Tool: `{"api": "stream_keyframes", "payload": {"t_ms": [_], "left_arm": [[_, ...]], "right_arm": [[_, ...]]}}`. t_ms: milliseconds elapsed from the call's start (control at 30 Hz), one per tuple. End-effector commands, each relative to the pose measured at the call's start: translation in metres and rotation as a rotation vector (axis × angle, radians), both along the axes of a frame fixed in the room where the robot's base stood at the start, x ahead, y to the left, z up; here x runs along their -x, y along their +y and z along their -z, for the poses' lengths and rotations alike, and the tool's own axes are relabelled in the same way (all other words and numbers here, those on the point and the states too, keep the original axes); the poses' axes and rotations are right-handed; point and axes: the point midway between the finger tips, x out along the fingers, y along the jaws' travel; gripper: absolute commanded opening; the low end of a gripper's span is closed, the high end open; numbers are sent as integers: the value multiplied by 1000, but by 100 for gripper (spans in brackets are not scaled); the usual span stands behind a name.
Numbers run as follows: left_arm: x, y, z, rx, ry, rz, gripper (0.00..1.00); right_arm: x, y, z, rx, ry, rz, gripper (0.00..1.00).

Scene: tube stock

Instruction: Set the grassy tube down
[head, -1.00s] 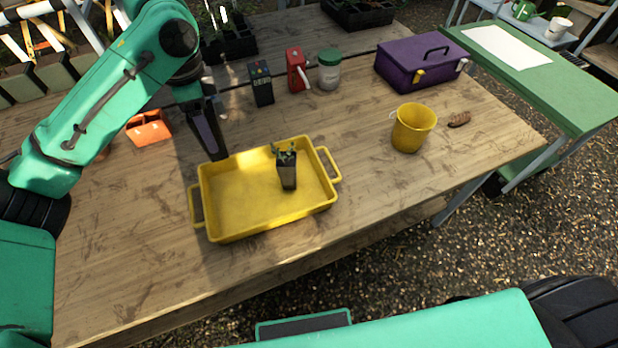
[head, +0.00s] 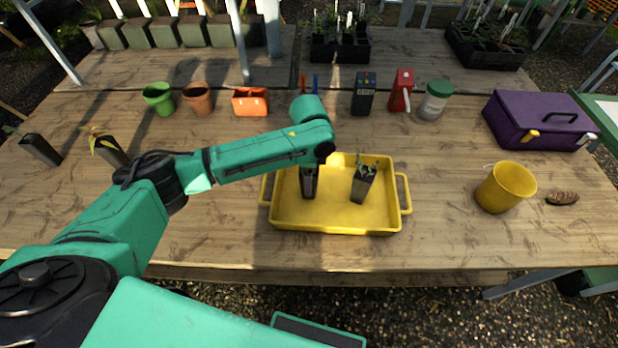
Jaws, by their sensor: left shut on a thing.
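The yellow tray (head: 340,228) lies on the wooden table in front of me. My left gripper (head: 309,188) points down over the left half of the tray. It is shut on the grassy tube, which is mostly hidden by the gripper and arm; no grass shows, and I cannot tell whether the tube touches the tray floor. Another dark tube (head: 363,184) with small green leaves stands slightly tilted in the tray's right half, apart from the gripper. Two more dark planted tubes, a far-left one (head: 40,149) and one with yellowish leaves (head: 109,151), are on the table. My right gripper is out of view.
Behind the tray stand an orange container (head: 250,103), a dark meter (head: 363,94), a red bottle (head: 401,90) and a green-lidded jar (head: 435,100). Right are a yellow bucket (head: 505,188), a brown object (head: 562,198) and a purple toolbox (head: 530,122). Table is clear between tray and bucket.

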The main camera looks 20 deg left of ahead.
Motion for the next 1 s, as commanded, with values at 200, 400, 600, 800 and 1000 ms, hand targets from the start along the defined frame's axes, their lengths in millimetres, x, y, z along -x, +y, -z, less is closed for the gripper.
{"api": "stream_keyframes", "payload": {"t_ms": [200, 400, 600, 800, 1000], "left_arm": [[-1, 0, 8, 1, -2, 0, 0], [0, 0, 11, 0, -1, -1, 69], [0, 0, 11, 0, -1, -1, 91], [-1, 0, 8, 1, -2, 0, 91], [-2, -1, -26, 3, -7, 0, 91]], "right_arm": [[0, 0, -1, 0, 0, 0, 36], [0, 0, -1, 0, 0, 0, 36], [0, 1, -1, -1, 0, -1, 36], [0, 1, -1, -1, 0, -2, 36], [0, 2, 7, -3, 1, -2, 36]]}}
